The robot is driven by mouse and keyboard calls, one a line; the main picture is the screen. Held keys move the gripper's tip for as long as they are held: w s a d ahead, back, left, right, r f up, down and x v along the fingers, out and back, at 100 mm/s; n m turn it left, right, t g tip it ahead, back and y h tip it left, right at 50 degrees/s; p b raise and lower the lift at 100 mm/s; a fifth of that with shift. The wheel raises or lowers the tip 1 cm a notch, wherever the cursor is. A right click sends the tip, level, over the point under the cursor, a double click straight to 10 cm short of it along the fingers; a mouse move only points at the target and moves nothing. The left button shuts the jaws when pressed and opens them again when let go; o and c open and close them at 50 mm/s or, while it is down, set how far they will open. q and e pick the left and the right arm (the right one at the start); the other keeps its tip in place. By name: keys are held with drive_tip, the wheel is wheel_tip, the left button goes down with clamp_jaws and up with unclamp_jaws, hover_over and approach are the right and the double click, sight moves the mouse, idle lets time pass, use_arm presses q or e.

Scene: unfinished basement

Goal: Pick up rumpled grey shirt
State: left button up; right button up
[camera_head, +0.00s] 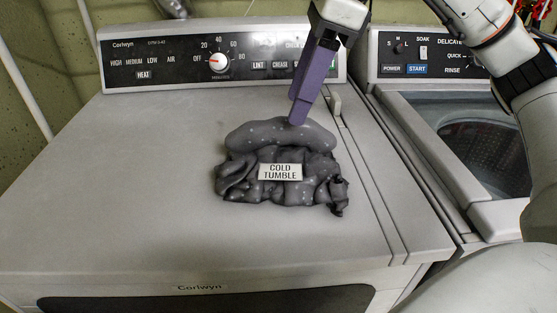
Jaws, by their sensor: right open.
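The rumpled grey shirt (240,180) lies bunched on top of the white dryer (120,200), right of its middle. It is dark grey with pale specks, and a white label reading "COLD TUMBLE" (280,172) is on its front. My right gripper (297,121) comes down from above, with purple fingers pointing down at the shirt's back edge. The fingertips are at or just above the cloth; I cannot tell if they touch it. The fingers overlap in this view, and nothing shows held between them. My left gripper is not in view.
The dryer's control panel (150,62) with a round dial stands behind the shirt. A washer (400,110) with a dark see-through lid stands close on the right. My right arm reaches in over the washer. The dryer top left of the shirt is clear.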

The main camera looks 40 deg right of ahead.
sight(285, 119)
drive_tip(key=x, duration=0.5)
drive_tip(key=shift+w+a+f, duration=0.25)
drive_tip(key=shift+w+a, duration=0.05)
drive_tip(key=shift+c, duration=0.2)
clamp_jaws()
